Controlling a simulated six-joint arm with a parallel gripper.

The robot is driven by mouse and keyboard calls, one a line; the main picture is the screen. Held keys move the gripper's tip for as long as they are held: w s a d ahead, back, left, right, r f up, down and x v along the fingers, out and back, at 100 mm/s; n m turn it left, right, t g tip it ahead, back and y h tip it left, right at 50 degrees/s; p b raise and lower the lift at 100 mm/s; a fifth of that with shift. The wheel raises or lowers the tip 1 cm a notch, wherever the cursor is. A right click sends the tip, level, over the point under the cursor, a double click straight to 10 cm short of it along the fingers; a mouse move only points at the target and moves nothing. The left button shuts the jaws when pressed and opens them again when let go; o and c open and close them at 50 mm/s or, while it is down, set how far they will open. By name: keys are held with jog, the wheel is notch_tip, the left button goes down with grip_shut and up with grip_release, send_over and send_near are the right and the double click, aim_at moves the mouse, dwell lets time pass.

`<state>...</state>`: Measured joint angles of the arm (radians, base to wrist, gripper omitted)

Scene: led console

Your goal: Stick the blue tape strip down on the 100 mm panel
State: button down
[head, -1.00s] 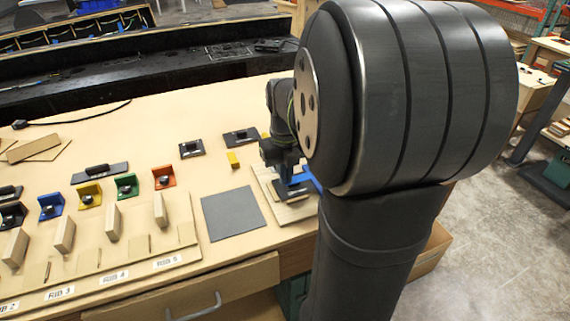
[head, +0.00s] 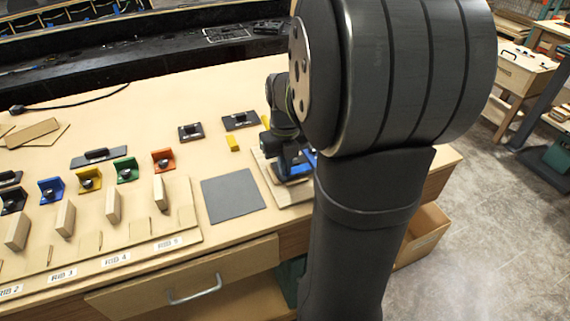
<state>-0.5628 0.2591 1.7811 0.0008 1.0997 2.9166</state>
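My gripper (head: 289,157) is low over the pale wooden board (head: 289,195) at the right of the bench, beside my large dark arm link. Blue material (head: 297,171), probably the blue tape strip, shows under and beside the fingers. More blue shows just to the right, against the arm link. I cannot tell whether the strip is held, or whether it touches the surface below. A dark flat piece on the board is mostly hidden by my gripper. I cannot tell which piece is the 100 mm panel. The fingertips are too small and covered to read.
A grey square mat (head: 233,195) lies left of the board. Small yellow blocks (head: 232,144) and dark plates (head: 240,120) lie behind. Coloured brackets (head: 163,160) and a rack of upright wooden ribs (head: 113,205) fill the left.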

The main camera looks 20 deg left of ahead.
jog(key=shift+f, duration=0.8)
dwell(1.2)
jog(key=c, duration=1.6)
grip_release()
jog(key=shift+o, duration=0.2)
jog(key=shift+r, duration=0.1)
notch_tip(320, 180, up, 17)
notch_tip(320, 180, down, 17)
jog(key=shift+f, duration=0.1)
